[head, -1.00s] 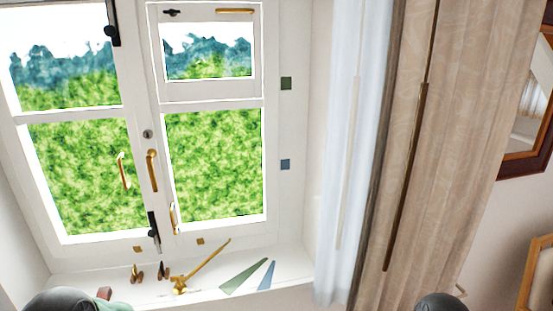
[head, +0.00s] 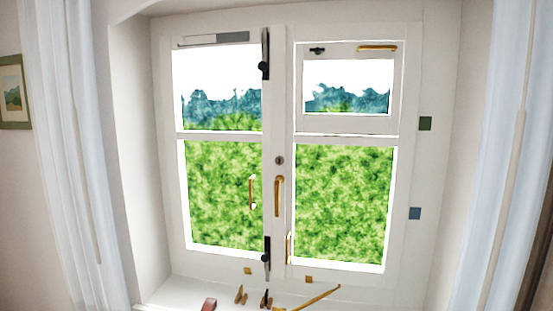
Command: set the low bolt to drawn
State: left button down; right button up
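The low bolt (head: 267,254) is a black bolt, upright at the bottom of the left casement's inner stile. Its lower end is near the sill. The picture is too small to tell whether its rod sits in a keeper. A similar black upper bolt (head: 264,62) is at the top of the same stile. The two-casement window (head: 280,120) looks closed, with a brass handle (head: 278,196) at the middle. Neither of my grippers shows in the head view.
The sill (head: 180,292) carries small brass pieces (head: 240,295), a brass stay (head: 312,299) and a reddish object (head: 208,305). A brass pull (head: 252,192) is on the left casement. Pale curtains hang left (head: 75,150) and right (head: 505,130).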

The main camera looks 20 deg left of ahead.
aim_at(264, 257)
jog(key=u, duration=1.2)
